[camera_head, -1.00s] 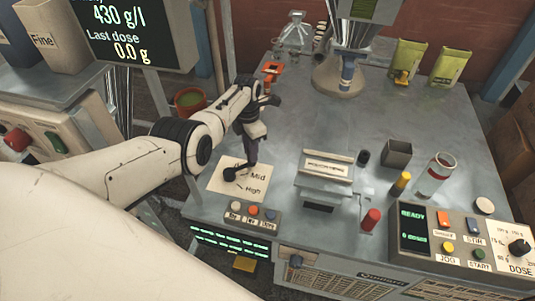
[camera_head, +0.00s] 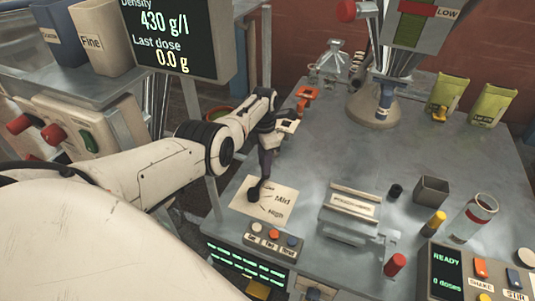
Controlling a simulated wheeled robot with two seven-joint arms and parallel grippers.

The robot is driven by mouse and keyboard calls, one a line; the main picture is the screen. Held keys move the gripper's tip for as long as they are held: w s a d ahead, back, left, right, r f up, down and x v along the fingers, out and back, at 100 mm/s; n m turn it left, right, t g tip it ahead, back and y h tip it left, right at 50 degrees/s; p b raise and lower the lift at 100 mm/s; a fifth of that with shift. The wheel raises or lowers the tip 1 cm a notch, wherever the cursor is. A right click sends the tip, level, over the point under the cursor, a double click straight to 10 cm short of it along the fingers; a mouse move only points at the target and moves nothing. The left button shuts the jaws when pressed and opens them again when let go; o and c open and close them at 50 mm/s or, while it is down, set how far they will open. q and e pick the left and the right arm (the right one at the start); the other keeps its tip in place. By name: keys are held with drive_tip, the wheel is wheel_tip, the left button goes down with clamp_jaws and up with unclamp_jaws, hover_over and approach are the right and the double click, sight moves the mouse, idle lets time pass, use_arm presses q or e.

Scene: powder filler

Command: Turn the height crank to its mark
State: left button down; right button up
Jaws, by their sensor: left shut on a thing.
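The height crank (camera_head: 254,194) is a small black piece with a round hub on a pale scale card (camera_head: 242,207) near the table's left front corner. The card reads Low, Mid and High, with High nearest the front. My left gripper (camera_head: 266,168) reaches down over the card from above and is shut on the crank's handle. The handle is mostly hidden by the dark fingers. The crank arm points from its hub toward the upper right of the picture, near the Low label. My right gripper is not in view.
A button box (camera_head: 273,244) stands just in front of the card. To its right are a metal block (camera_head: 350,210), a red-capped piece (camera_head: 395,264) and a grey cup (camera_head: 430,192). The table's middle (camera_head: 340,150) is clear.

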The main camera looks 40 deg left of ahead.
use_arm(q)
drive_tip(key=shift+a+r, duration=0.1)
drive_tip(key=shift+a, duration=0.45)
drive_tip(key=c, duration=1.5)
unclamp_jaws()
drive_tip(key=shift+s, duration=0.1)
drive_tip(key=shift+d, duration=0.15)
drive_tip(key=shift+r, duration=0.1)
wheel_tip(320, 180, up, 9)
drive_tip(key=p, duration=0.4)
drive_tip(key=shift+r+p, duration=0.15)
drive_tip(key=shift+p, duration=0.15)
drive_tip(key=shift+r, duration=0.35)
